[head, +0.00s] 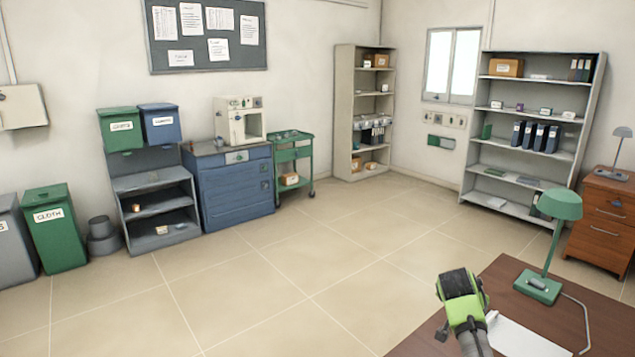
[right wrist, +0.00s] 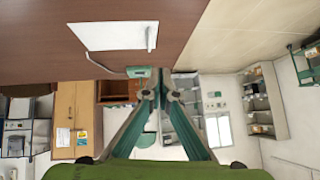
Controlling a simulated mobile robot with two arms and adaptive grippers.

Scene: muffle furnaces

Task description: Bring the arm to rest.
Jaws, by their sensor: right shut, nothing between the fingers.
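My right arm, green and black at its wrist end, comes up from the bottom of the head view in front of the wooden desk. My right gripper shows clearly in the right wrist view (right wrist: 159,93), where its two teal fingers meet at the tips. It is shut with nothing between the fingers. In the head view its fingers cannot be made out. My left arm and gripper are not in view.
The brown desk (head: 520,277) carries a green lamp (head: 561,206) and a white paper (head: 515,338); it fills the top of the right wrist view (right wrist: 50,35), upside down. A drawer cabinet (head: 602,215) and shelves (head: 535,182) stand behind. The tiled floor (head: 290,270) is clear.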

